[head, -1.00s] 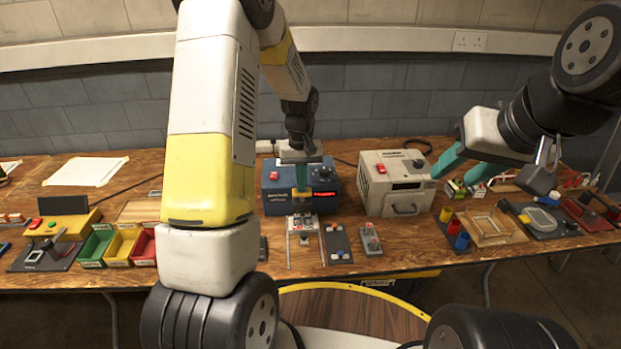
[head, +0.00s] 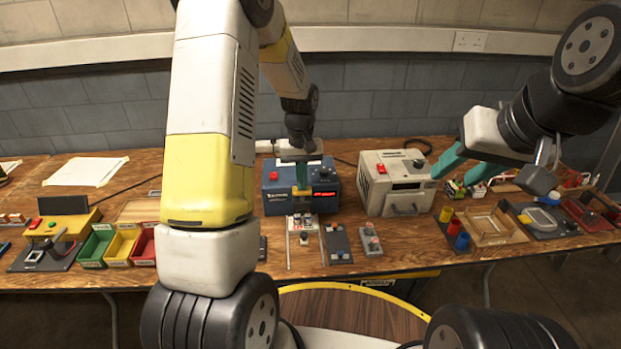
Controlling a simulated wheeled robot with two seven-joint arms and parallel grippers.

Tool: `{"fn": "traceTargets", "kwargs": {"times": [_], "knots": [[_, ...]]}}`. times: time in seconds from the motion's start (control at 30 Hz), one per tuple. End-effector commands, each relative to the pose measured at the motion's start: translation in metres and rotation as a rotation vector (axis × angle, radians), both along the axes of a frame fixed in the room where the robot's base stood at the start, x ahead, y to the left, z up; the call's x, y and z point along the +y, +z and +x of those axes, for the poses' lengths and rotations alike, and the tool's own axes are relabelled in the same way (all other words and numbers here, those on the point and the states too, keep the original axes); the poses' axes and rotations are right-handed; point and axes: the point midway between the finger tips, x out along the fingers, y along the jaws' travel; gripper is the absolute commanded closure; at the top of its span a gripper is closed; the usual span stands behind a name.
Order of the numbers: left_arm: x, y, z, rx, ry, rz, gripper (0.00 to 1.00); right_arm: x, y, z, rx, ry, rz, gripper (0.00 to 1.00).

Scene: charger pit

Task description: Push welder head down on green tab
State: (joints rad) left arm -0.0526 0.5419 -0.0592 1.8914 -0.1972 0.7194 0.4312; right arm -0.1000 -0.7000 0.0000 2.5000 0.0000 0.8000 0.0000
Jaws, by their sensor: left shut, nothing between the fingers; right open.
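The blue welder box (head: 278,203) stands on the bench at centre, with a red button and a small red display on it. Its yellow welder head (head: 303,191) is at the front of the box. My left gripper (head: 301,180) is shut and empty, pointing down right at the welder head; I cannot tell whether it touches. Below it is a fixture (head: 302,224) with small parts between two rails. The green tab cannot be made out. My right gripper (head: 460,173) is open and empty, above the bench to the right of the beige box.
The beige box (head: 392,190) with a red switch stands right of the welder. Green, yellow and red bins (head: 122,245) are at left. Colored cups (head: 454,229) and a wooden tray (head: 491,226) are at right. A grey block (head: 369,240) lies in front.

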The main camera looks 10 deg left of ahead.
Motion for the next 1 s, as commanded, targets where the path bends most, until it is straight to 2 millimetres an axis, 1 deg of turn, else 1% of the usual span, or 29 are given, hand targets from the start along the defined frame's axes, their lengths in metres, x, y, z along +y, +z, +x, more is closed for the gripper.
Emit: {"fn": "traceTargets", "kwargs": {"times": [0.63,0.8,1.0], "knots": [[0.000,0.046,0.000,-0.002,0.000,0.001,1.00,0.000,0.000,0.000,0.000,0.000,0.000,0.57],[0.000,0.052,0.000,-0.001,0.000,-0.001,1.00,0.000,0.000,0.000,0.000,0.000,0.000,0.57],[0.000,0.053,0.000,0.000,0.000,0.000,1.00,0.000,0.000,0.000,0.000,0.000,0.000,0.57]]}}
